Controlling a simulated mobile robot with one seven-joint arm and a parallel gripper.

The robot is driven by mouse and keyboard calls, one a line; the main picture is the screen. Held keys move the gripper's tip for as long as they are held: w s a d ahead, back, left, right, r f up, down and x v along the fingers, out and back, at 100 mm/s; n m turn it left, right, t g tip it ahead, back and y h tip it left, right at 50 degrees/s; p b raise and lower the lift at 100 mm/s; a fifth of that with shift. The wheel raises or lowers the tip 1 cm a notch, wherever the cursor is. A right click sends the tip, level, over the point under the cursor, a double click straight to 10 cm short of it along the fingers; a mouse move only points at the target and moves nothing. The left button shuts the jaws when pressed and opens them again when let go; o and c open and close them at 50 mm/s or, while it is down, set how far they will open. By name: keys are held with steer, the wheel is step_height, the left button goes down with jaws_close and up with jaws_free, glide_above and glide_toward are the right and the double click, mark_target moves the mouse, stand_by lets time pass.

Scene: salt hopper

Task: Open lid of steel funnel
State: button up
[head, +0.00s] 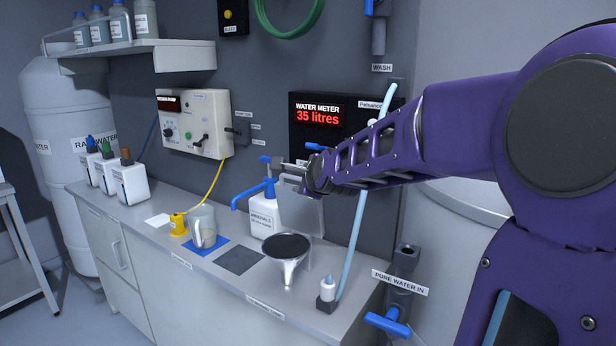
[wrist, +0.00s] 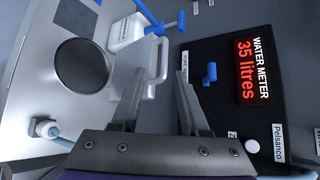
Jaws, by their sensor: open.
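The steel funnel (head: 290,271) stands on the counter, its round dark mouth uncovered and facing up. The dark mouth also shows in the wrist view (wrist: 82,63). A thin pale panel (head: 308,216) stands upright behind the funnel; it looks like the lid swung up, though its hinge is hard to make out. In the wrist view a pale loop handle (wrist: 162,60) shows beyond my fingertips, beside the panel's edge. My gripper (head: 290,172) is open and empty, above and behind the funnel, near the panel's top. Its two fingers (wrist: 158,92) are apart in the wrist view.
A white minerals bottle (head: 263,216) with a blue pump stands left of the panel, close to my gripper. The black water meter panel (head: 335,117) is on the wall behind. A pale blue tube (head: 355,235) rises right of the funnel. A jug (head: 203,226) stands on a blue mat.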

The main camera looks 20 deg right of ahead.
steer(key=shift+v, duration=2.45)
